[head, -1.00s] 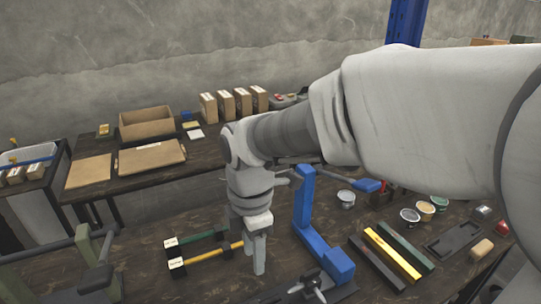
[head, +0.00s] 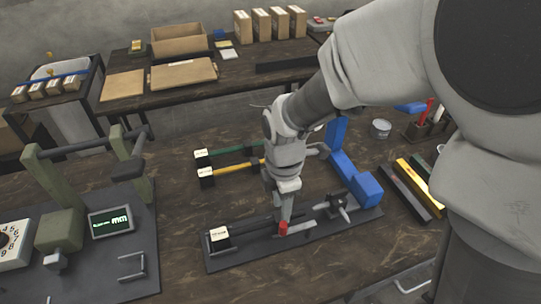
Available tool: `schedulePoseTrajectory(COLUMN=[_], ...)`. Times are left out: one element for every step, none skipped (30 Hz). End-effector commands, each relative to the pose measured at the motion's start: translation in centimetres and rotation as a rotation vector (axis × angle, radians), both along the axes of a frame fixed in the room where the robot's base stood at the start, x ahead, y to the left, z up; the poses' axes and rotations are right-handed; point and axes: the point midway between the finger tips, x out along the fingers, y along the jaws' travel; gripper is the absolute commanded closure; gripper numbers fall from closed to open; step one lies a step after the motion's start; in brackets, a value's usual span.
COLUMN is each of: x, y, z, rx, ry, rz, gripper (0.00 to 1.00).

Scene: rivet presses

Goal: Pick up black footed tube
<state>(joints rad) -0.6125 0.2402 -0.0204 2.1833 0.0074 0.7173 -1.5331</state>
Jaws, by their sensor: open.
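The black footed tube (head: 256,225) lies across a dark base plate (head: 238,261) at the front centre. Its square black foot with a white label is at its left end. My gripper (head: 284,219) points down over the right part of this tube, its fingers open. The fingers hide part of the tube, and I cannot tell whether they touch it. A small red piece (head: 283,229) shows just at the fingertips.
A yellow footed tube (head: 236,167) and a green one (head: 233,153) lie behind. The blue press (head: 366,189) stands right of my gripper, with a dark knobbed fixture (head: 337,207) close by. A green press (head: 58,230) with a display (head: 110,221) is at left.

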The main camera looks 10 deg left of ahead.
Motion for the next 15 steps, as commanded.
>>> schedulePoseTrajectory(x=[-0.1, -0.1, -0.1, -0.1, 0.0, 0.0, 0.0, 0.0, 0.0, 0.0, 0.0, 0.0, 0.0, 0.0, 0.0], y=[-0.1, -0.1, -0.1, -0.1, -0.1, -0.1, -0.1, -0.1, -0.1, -0.1, -0.1, -0.1, -0.1, -0.1, -0.1], z=[-1.3, -1.8, -2.3, -2.7, -3.0, -3.3, -3.4, -3.5, -3.6, -3.6, -3.6, -3.5, -3.5, -3.5, -3.5], rx=[-0.003, -0.003, -0.002, -0.002, -0.002, -0.002, -0.002, -0.002, -0.001, -0.001, -0.001, -0.001, -0.001, -0.001, -0.001], ry=[0.005, 0.004, 0.003, 0.003, 0.003, 0.002, 0.001, 0.001, 0.000, 0.000, 0.000, 0.000, 0.001, 0.001, 0.001], rz=[0.000, 0.001, 0.001, 0.001, 0.001, 0.001, 0.001, 0.001, 0.001, 0.001, 0.001, 0.000, 0.000, 0.000, 0.000], gripper=[0.55, 0.55, 0.55, 0.55, 0.55, 0.55, 0.55, 0.55, 0.55, 0.55, 0.55, 0.55, 0.55, 0.55, 0.57])
